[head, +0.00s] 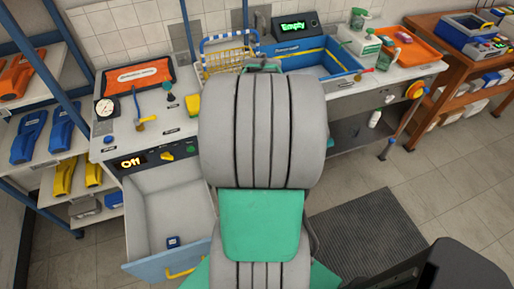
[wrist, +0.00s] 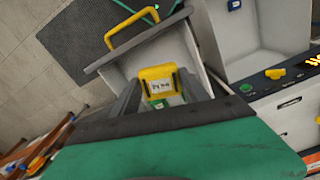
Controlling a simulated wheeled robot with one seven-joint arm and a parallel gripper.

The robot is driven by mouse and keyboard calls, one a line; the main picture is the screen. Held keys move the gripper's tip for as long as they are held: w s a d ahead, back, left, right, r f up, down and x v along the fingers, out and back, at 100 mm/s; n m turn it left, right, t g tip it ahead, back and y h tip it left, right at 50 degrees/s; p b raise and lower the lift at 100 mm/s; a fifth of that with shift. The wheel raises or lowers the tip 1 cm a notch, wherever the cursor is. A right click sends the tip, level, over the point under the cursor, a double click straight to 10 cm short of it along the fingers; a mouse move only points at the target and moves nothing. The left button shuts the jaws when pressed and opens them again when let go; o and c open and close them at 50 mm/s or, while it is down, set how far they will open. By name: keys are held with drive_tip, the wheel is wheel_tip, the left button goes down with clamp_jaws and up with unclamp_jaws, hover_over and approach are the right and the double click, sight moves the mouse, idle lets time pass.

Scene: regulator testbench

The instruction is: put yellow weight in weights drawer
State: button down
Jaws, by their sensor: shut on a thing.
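In the wrist view the yellow weight (wrist: 154,72), with a white label, sits between the fingers of my gripper (wrist: 158,88), which is shut on it. The weights drawer (head: 165,215) stands open in the head view, with a blue front and a yellow handle. A small blue weight (head: 173,242) lies on its floor. I cannot tell how high the weight is held. My arm hides my gripper and the held weight in the head view.
The testbench (head: 130,125) is above the drawer, with a gauge, knobs and an "Off" display. A blue sink (head: 320,65) and a wire basket (head: 228,55) are behind my arm. A shelf (head: 50,180) with blue and yellow items stands at the left.

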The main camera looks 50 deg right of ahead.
drive_tip(key=shift+n, duration=0.5)
drive_tip(key=f, duration=0.1)
drive_tip(key=s+d+f, duration=0.1)
drive_tip(key=d+f+p, duration=0.1)
drive_tip(key=shift+s+f, duration=0.1)
drive_tip(key=shift+s, duration=0.2)
drive_tip(key=shift+n, duration=0.9)
drive_tip(key=f, duration=0.6)
drive_tip(key=w+d+f+b, duration=0.1)
drive_tip(key=f, duration=0.5)
drive_tip(key=d+f+b, duration=0.1)
drive_tip(key=f, duration=0.5)
drive_tip(key=shift+w+f, duration=0.1)
drive_tip(key=shift+w, duration=0.15)
drive_tip(key=shift+f+b, duration=0.15)
drive_tip(key=shift+b, duration=0.15)
drive_tip(key=c, duration=0.6)
unclamp_jaws()
